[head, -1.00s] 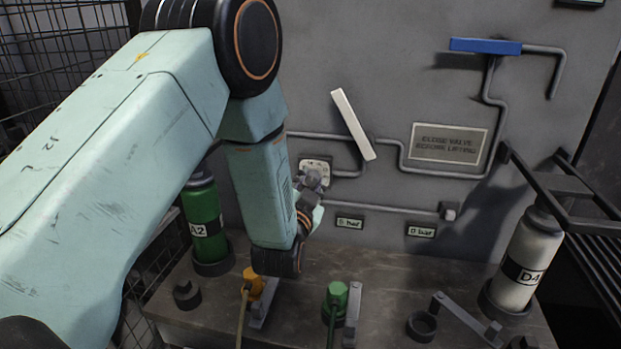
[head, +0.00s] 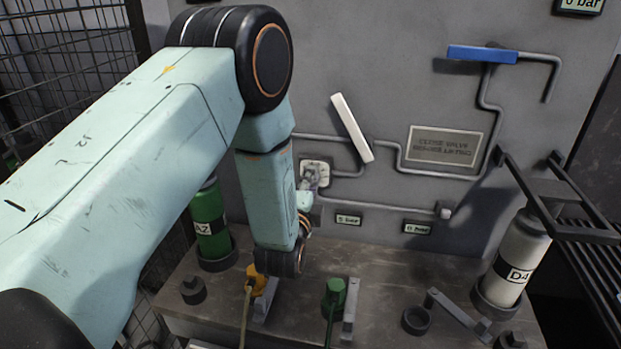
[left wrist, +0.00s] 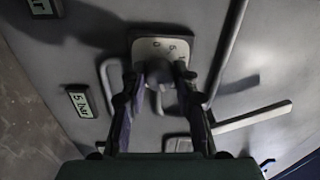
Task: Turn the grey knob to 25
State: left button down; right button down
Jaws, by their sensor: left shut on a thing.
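The grey knob (left wrist: 158,82) sits on a pale dial plate (head: 322,167) on the grey wall panel. In the left wrist view the plate (left wrist: 161,46) bears small dark marks, too blurred to read. My left gripper (head: 309,180) is at the plate, shut on the knob. In the left wrist view its two fingers (left wrist: 160,76) stand on either side of the knob. In the head view the gripper mostly hides the knob, and I cannot tell the value it points to. My right gripper is not in view.
A white lever (head: 352,128) and a blue-handled lever (head: 482,54) are on the panel with pipes. Small displays (head: 348,219) sit below. The bench holds a green cylinder (head: 209,222), a white cylinder (head: 517,258) and yellow (head: 258,281) and green (head: 334,296) fittings.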

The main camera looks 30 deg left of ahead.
pick_arm(q)
jog(key=m, duration=0.2)
jog(key=m+p, duration=0.1)
jog(key=m, duration=0.1)
jog(key=m+p, duration=0.1)
jog(key=m, duration=0.1)
jog(key=shift+w+r, duration=0.15)
jog(key=shift+r, duration=0.2)
jog(key=shift+a+m, duration=0.1)
jog(key=shift+m, duration=0.3)
jog(key=c, duration=1.4)
grip_release()
jog(key=o, duration=0.4)
jog(key=shift+f, duration=0.25)
